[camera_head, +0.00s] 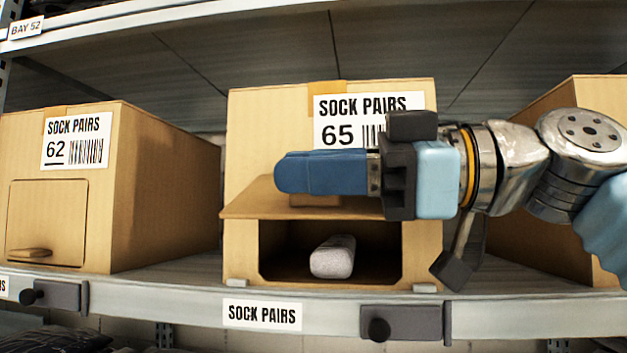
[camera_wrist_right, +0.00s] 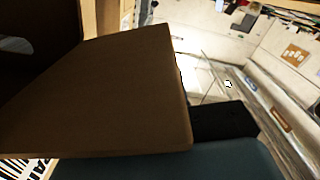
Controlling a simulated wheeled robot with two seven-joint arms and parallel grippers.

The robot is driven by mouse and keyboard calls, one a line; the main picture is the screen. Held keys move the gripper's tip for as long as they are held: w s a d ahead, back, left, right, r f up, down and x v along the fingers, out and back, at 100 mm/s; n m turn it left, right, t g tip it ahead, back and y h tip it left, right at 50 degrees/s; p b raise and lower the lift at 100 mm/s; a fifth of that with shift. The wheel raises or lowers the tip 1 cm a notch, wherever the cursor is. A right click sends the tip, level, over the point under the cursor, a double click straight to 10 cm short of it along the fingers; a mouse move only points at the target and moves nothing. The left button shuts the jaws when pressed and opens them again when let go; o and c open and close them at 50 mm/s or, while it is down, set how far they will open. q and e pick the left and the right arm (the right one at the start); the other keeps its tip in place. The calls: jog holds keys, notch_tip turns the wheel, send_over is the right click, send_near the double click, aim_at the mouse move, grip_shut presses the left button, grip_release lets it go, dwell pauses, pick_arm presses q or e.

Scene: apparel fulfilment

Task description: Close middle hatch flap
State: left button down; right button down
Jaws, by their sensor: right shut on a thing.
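The middle hatch flap (camera_head: 250,199) is a cardboard panel on the middle box (camera_head: 255,125), labelled SOCK PAIRS 65. It is swung up and sticks out roughly level above the dark hatch opening. My right gripper (camera_head: 300,175) reaches in from the right, its blue finger lying across the flap. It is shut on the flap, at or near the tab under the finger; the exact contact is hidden. In the right wrist view the flap (camera_wrist_right: 110,95) fills much of the picture, beside the fingers. A pale grey sock bundle (camera_head: 334,257) lies inside the opening. My left gripper is not in view.
A box labelled 62 (camera_head: 150,150) stands to the left with its flap (camera_head: 47,222) closed. Another box (camera_head: 560,95) stands to the right, partly behind my arm. The metal shelf edge (camera_head: 200,300) runs below, with dark brackets (camera_head: 400,322) on it.

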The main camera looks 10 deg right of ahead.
jog(key=shift+f+n, duration=0.3)
jog(key=c, duration=1.2)
grip_release()
jog(key=shift+d, duration=0.15)
jog(key=v, duration=1.1)
jog(key=shift+d+b, duration=0.35)
jog(key=shift+b, duration=0.1)
jog(key=shift+s, duration=0.1)
jog(key=shift+c, duration=0.3)
